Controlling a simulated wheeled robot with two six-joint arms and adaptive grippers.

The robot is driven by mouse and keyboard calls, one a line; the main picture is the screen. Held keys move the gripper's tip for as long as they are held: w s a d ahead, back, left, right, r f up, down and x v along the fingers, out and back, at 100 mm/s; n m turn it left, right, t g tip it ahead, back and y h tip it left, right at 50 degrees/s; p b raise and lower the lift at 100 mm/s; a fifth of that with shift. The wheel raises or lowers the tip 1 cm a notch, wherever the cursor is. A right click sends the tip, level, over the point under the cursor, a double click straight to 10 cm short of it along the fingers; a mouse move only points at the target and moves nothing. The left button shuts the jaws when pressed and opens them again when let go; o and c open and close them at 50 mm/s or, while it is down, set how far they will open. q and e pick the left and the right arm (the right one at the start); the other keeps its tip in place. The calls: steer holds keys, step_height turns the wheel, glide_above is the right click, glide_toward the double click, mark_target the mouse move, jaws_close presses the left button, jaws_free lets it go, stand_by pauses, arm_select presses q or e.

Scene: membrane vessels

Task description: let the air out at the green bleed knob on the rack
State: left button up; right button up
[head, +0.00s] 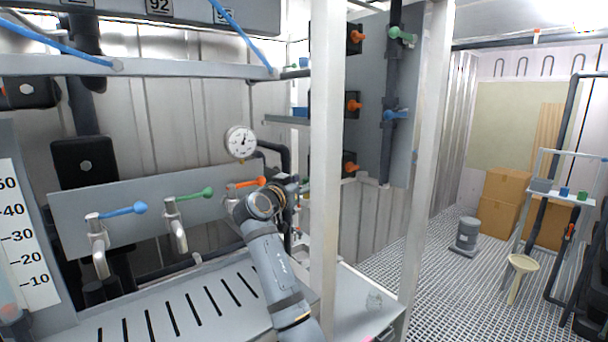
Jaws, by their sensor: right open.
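A small green piece (305,189) shows just right of my right gripper, partly hidden; I cannot tell whether it is the bleed knob. A green lever valve (401,34) is high on the grey panel of the rack. A green-handled tap (188,197) is on the sink's back plate, left of my right arm. My right gripper (289,187) is open, pointing away behind the white post, and its fingers show small and unclear. I see nothing held in it, and cannot tell whether it touches the green piece. My left gripper is out of view.
A white post (326,150) stands just right of my right gripper. A blue tap (120,212), an orange lever (250,182) and a round gauge (241,142) are at left. The slotted bench (180,305) is clear.

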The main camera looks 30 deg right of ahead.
steer(key=shift+w+d, duration=0.15)
jaws_close()
steer(key=shift+w+f+m+g+h+b, duration=0.1)
steer(key=shift+f+m+g+h+b, duration=0.1)
steer(key=shift+m+g+b, duration=0.3)
steer(key=shift+w+f+m+g+h+b, duration=0.1)
steer(key=shift+m+g+h+b, duration=0.1)
steer(key=shift+g+b, duration=0.45)
steer(key=shift+r+m+g+h+b, duration=0.25)
steer(key=shift+m+g+h+b, duration=0.15)
steer(key=shift+m+g, duration=0.45)
jaws_free()
